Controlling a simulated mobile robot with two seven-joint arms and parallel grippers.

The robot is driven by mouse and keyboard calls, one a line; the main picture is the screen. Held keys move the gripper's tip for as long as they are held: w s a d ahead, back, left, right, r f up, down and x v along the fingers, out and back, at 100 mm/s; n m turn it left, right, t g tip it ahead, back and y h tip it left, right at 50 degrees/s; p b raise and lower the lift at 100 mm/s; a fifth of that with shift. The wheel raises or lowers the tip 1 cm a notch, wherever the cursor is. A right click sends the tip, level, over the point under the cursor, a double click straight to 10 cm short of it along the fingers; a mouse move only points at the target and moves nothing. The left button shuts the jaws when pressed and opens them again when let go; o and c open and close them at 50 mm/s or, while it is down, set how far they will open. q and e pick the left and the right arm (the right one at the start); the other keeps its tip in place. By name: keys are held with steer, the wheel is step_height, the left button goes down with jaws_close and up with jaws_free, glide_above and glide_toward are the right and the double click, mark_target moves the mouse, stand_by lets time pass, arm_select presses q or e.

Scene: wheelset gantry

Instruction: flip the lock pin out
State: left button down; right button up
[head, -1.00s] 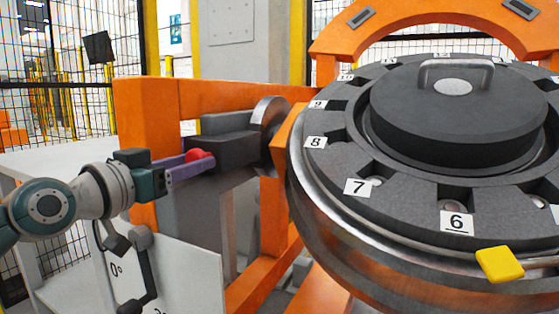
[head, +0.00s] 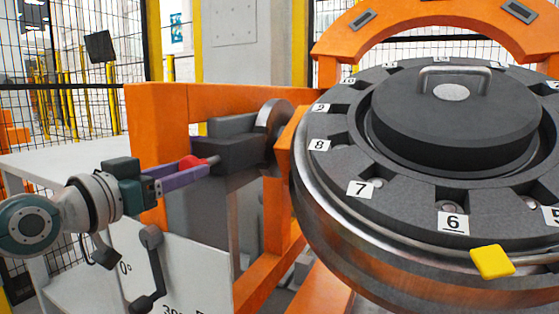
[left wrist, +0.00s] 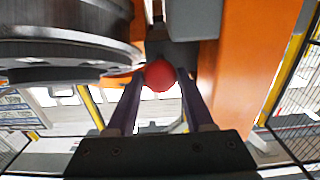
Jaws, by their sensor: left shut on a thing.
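The lock pin has a round red knob (head: 190,162) at its outer end. A short grey shaft (head: 213,159) shows between the knob and the dark housing block (head: 232,152) on the orange frame. My left gripper (head: 198,167), with purple fingers, is shut on the red knob from the left side. In the left wrist view the knob (left wrist: 160,75) sits between the two fingertips (left wrist: 161,80). The inner part of the pin is hidden in the housing. My right gripper is not in view.
The large round drum (head: 330,215) with numbered slots stands right of the housing, with a yellow tab (head: 492,262) on its near rim. An orange frame post (head: 143,150) stands close behind my left gripper. A lever with a grey knob (head: 151,237) hangs below it.

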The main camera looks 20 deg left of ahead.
arm_select(q)
steer(key=shift+r, duration=0.1)
steer(key=shift+c, duration=1.5)
jaws_free()
steer(key=s+p, duration=0.2)
steer(key=s, duration=0.8)
steer(key=shift+a+p, duration=0.3)
steer(key=shift+a, duration=0.1)
